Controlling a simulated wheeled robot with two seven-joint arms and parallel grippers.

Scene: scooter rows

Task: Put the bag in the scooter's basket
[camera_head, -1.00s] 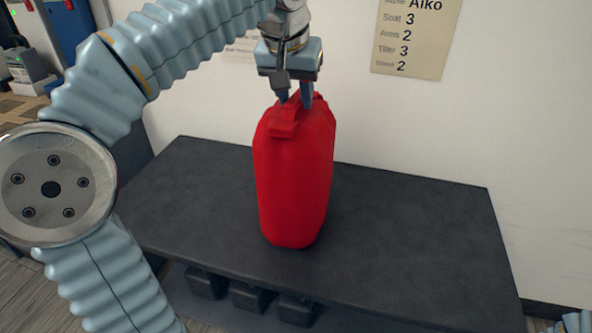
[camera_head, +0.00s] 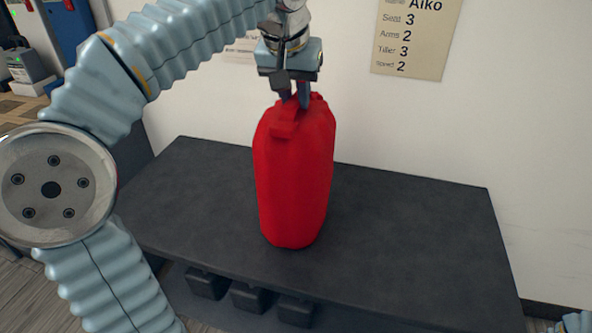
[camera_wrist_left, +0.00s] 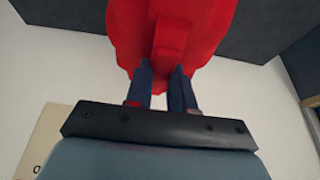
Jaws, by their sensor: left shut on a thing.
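The red bag (camera_head: 294,178) stands upright on the dark table (camera_head: 410,235) in the head view. My left gripper (camera_head: 303,96) is above it, with its fingers shut on the top of the bag. In the left wrist view the bag (camera_wrist_left: 205,25) fills the top middle, and the fingers of my left gripper (camera_wrist_left: 163,78) meet its strap. I cannot tell whether the bag's bottom touches the table. No scooter or basket is in view. My right gripper is not in view.
A sign (camera_head: 416,38) with printed lines hangs on the white wall behind the table. Several dark blocks (camera_head: 250,297) sit under the table's front edge. The table top is clear on both sides of the bag.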

